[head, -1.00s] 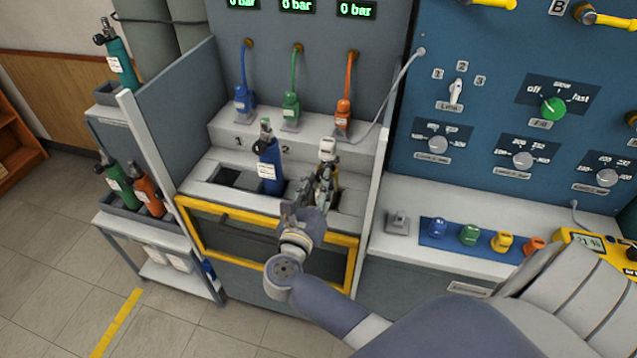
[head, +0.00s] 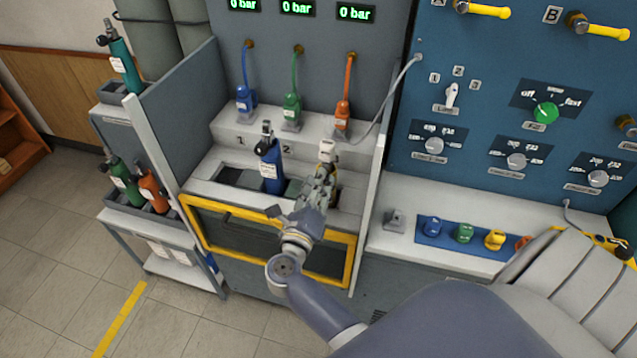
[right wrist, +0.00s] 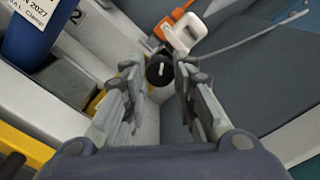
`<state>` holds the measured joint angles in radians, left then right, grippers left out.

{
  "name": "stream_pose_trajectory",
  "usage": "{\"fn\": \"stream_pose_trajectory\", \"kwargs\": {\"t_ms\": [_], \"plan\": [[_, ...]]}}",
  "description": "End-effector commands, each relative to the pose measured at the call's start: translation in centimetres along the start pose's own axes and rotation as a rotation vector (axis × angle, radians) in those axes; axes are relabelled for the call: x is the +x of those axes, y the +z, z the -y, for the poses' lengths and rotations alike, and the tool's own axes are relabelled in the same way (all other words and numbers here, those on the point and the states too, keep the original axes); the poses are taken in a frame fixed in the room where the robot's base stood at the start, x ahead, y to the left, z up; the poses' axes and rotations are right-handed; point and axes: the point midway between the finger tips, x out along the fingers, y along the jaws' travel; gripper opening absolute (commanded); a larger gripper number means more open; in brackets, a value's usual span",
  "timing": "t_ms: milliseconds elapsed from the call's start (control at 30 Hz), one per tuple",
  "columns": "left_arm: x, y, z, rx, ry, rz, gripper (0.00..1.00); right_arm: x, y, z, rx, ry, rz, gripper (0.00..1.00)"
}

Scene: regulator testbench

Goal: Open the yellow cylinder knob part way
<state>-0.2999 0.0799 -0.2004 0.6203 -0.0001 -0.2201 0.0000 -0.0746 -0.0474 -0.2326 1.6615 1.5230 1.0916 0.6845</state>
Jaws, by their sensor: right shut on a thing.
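My right gripper (head: 325,172) reaches into the bench bay at its right-hand slot, beside the blue cylinder (head: 270,172). In the right wrist view, a black knob (right wrist: 159,70) with a white mark sits between the fingertips, and the fingers are closed on it. A patch of yellow (right wrist: 95,103) shows behind the left finger, probably the yellow cylinder's body; the rest of it is hidden by the gripper. A white fitting (head: 327,148) stands just behind the fingertips. It also shows in the right wrist view (right wrist: 185,33). My left gripper is not in view.
The blue (head: 245,98), green (head: 291,106) and orange (head: 343,112) hose connectors sit on the ledge behind. A grey side wall (head: 375,165) stands close to the right of my gripper. The yellow-framed drawer front (head: 250,250) lies below my wrist.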

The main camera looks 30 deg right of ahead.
Motion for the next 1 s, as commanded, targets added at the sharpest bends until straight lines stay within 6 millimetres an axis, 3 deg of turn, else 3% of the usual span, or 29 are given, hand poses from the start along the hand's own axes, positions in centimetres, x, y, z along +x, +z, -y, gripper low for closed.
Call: {"fn": "stream_pose_trajectory", "kwargs": {"t_ms": [367,400,467,833,1000], "plan": [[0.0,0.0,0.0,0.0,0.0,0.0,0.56,0.0,0.0,-0.1,-0.004,0.001,0.0,0.02],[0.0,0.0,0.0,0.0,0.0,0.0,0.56,0.0,0.0,-0.1,-0.004,0.001,0.0,0.32],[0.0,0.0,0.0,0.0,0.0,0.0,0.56,0.0,0.0,-0.1,-0.004,0.001,0.0,0.46],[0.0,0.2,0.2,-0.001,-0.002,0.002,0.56,-0.2,0.0,-0.1,-0.003,0.001,0.0,0.47],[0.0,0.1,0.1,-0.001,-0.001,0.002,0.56,-2.4,-0.1,-0.1,-0.002,0.003,-0.002,0.47]]}}
